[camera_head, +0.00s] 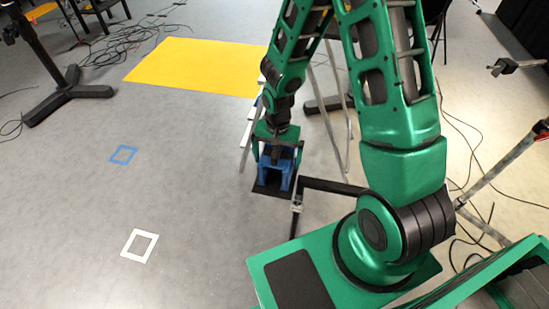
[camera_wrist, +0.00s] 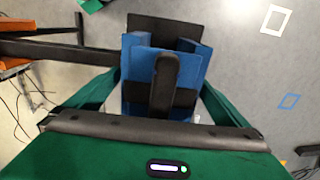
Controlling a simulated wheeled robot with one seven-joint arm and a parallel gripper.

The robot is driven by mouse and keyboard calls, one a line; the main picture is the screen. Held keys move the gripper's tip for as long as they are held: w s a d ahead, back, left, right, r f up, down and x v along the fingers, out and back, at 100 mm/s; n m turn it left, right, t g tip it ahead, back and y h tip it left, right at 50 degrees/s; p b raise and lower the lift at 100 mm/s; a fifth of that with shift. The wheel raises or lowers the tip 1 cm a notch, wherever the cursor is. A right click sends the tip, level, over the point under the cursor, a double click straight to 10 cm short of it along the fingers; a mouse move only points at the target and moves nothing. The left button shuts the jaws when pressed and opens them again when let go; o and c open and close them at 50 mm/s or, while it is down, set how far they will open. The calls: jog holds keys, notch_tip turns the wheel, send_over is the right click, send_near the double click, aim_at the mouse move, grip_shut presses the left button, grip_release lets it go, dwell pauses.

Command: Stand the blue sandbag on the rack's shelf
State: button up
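The blue sandbag (camera_head: 278,170), with a black strap handle, is upright on or just over the black shelf (camera_head: 266,190) of the rack. The wrist view shows the sandbag (camera_wrist: 138,72) from above, with its black handle (camera_wrist: 164,82) in the middle. The shelf (camera_wrist: 165,25) shows beyond it there. My gripper (camera_head: 277,152) is over the sandbag, with its green fingers wide apart on either side of it. In the wrist view, narrow gaps seem to show between my gripper (camera_wrist: 162,98) and the bag. The bag's underside is hidden, so full contact with the shelf is unclear.
A black bar (camera_head: 330,186) runs right from the shelf. Thin metal stand legs (camera_head: 328,110) are close behind my arm. A yellow mat (camera_head: 195,65), a blue floor square (camera_head: 123,154) and a white one (camera_head: 139,245) lie left. The left floor is mostly clear.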

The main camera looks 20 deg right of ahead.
notch_tip(320, 180, up, 12)
jog(key=shift+r, duration=0.1)
jog(key=shift+d+r, duration=0.25)
jog(key=shift+d, duration=0.05)
jog(key=s+d+r+h, duration=0.1)
jog(key=s+d+r, duration=0.95)
jog(key=d, duration=0.25)
jog(key=s+d+r, duration=0.1)
jog(key=s+r, duration=0.1)
jog(key=s, duration=0.4)
jog(key=s+d+r+y, duration=0.1)
jog(key=s+d+r, duration=0.1)
jog(key=s, duration=0.4)
jog(key=shift+s+d+r+n, duration=0.15)
jog(key=shift+s+r+n, duration=0.25)
jog(key=shift+r, duration=0.45)
